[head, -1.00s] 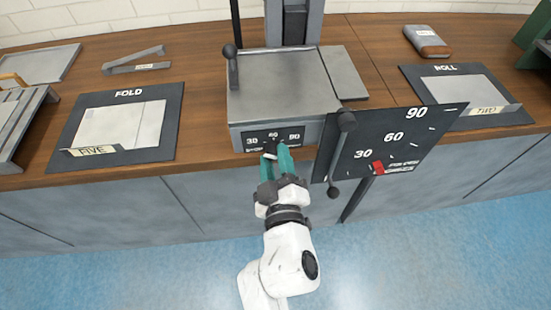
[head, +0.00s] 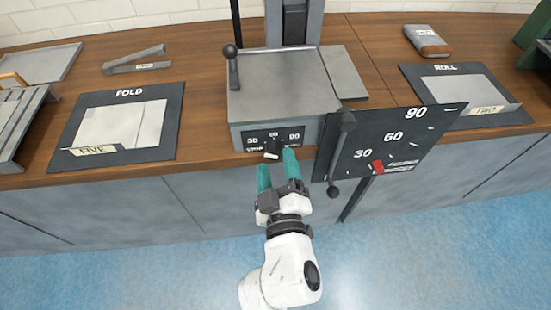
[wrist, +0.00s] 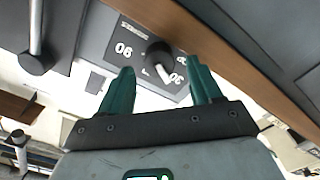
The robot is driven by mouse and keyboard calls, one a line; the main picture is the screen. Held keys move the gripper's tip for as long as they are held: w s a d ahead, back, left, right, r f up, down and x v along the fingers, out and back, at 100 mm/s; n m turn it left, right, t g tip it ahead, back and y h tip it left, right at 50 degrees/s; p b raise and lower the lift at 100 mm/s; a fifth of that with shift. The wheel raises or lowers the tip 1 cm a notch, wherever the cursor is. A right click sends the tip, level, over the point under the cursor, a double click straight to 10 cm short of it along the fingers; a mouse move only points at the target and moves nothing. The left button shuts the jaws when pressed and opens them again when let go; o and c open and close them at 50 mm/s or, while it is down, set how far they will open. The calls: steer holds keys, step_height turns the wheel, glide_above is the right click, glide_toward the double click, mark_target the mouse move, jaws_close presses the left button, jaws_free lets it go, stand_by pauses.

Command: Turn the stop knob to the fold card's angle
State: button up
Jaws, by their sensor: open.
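The stop knob (head: 273,154) is a small dark knob with a white pointer, on the front of the grey machine, below a scale marked 30, 60 and 90. In the wrist view the knob (wrist: 158,54) sits between the fingertips in the picture, its white pointer near one number; the exact angle is unclear. My gripper (head: 278,168) is open, its two green fingers spread just in front of the knob and apart from it; it also shows in the wrist view (wrist: 160,84). The FOLD board (head: 168,115) lies left with a grey sheet and a FIVE label; no angle is readable there.
A large dark board (head: 400,150) with 30, 60, 90 and a red marker near 30 stands right of the machine. A lever with a ball end (head: 334,190) hangs beside it. The ROLL board (head: 412,78) lies farther right. The floor in front is clear.

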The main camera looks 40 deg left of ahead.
steer(key=v, duration=0.9)
steer(key=shift+p, duration=0.45)
